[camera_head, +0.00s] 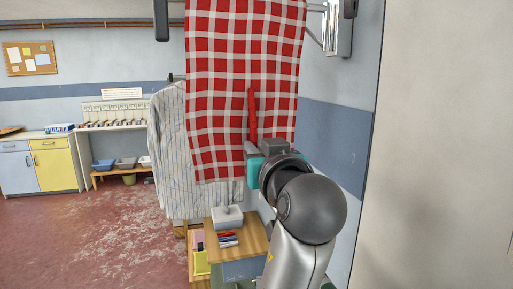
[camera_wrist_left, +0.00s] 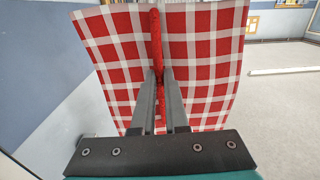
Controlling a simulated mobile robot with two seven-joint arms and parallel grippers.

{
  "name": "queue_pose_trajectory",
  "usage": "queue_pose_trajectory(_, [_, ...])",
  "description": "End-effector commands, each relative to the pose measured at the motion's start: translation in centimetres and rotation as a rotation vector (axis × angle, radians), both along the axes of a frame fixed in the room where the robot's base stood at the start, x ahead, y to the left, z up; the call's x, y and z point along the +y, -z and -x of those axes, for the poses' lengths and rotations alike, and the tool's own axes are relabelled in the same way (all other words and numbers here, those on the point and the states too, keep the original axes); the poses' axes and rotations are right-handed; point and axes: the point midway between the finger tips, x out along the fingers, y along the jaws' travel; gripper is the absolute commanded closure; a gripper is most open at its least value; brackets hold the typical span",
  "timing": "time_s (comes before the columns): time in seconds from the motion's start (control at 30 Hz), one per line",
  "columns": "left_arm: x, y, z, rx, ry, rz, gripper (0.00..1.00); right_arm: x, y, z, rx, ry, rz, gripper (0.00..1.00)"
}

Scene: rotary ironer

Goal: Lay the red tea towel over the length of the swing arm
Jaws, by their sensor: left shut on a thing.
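The red and white checked tea towel (camera_head: 225,80) hangs down from the top edge of the head view, so its upper end is out of sight. My left gripper (camera_head: 253,148) is at its lower right part and is shut on a pinched fold of it. In the left wrist view the towel (camera_wrist_left: 205,55) spreads to both sides of the fingers (camera_wrist_left: 160,80), with the red fold standing between them. A metal bracket (camera_head: 342,28) with thin rods is on the wall at the upper right; I cannot tell whether these belong to the swing arm. My right gripper is not in view.
A striped cloth (camera_head: 170,150) hangs behind the towel. Below is a small wooden table (camera_head: 252,240) with a grey-white object (camera_head: 227,217) on it. A pale wall or panel (camera_head: 440,150) closes off the right. Red floor (camera_head: 100,240) is open at the left.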

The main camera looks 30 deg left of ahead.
Motion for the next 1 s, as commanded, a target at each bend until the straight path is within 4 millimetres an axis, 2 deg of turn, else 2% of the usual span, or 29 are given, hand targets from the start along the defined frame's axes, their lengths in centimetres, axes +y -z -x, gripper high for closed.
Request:
queue_pose_trajectory(0.77, [0.0,0.88,0.01,0.001,0.0,0.001,1.0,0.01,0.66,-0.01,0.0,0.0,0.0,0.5])
queue_pose_trajectory(0.8, [0.01,0.81,0.01,0.0,0.0,0.0,0.85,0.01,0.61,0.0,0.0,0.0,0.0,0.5])
queue_pose_trajectory(1.0, [0.01,0.77,0.01,0.0,0.0,0.0,0.63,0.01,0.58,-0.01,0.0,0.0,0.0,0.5])
